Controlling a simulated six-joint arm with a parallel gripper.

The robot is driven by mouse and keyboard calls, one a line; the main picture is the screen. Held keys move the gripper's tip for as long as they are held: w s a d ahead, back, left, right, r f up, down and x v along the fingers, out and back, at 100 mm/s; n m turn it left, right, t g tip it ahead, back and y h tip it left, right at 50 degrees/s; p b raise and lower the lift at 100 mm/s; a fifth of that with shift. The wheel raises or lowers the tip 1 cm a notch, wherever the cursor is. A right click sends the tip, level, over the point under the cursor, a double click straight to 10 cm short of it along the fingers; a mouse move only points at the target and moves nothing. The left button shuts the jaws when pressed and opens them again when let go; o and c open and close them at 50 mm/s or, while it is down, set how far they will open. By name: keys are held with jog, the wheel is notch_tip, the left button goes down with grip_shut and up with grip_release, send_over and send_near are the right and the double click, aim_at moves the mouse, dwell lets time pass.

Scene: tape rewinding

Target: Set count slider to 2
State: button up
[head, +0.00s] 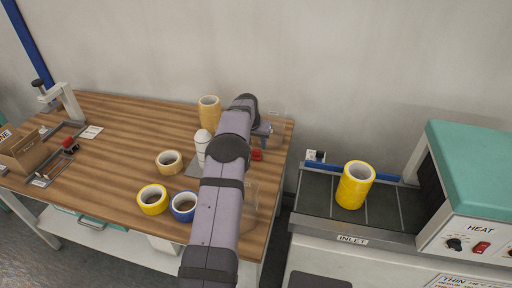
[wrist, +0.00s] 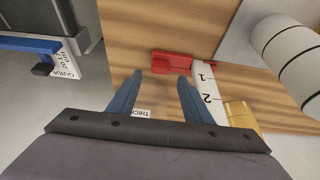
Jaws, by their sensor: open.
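The count slider is a red block (wrist: 182,63) beside a white scale strip (wrist: 204,88) marked 1 and 2. The block lies by the top end of the strip, nearest the 1 and clear of the 2. In the head view the red block (head: 257,155) is at the right part of the wooden table. My gripper (wrist: 157,76) is open, its two blue fingers apart with nothing held between them. Its fingertips appear just below the red block in the wrist view; contact cannot be told. In the head view my gripper (head: 264,142) is just above the red block, partly hidden by my arm.
A white roll (wrist: 290,55) and a yellow piece (wrist: 240,114) lie right of the scale in the wrist view. Yellow (head: 152,200), blue (head: 184,206) and tan (head: 168,162) tape rolls stand on the table (head: 125,125). A heater machine (head: 475,190) stands right, beyond a gap.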

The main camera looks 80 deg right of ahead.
aim_at(256, 150)
jog(key=shift+p+x, duration=0.45)
jog(key=shift+x, duration=1.9)
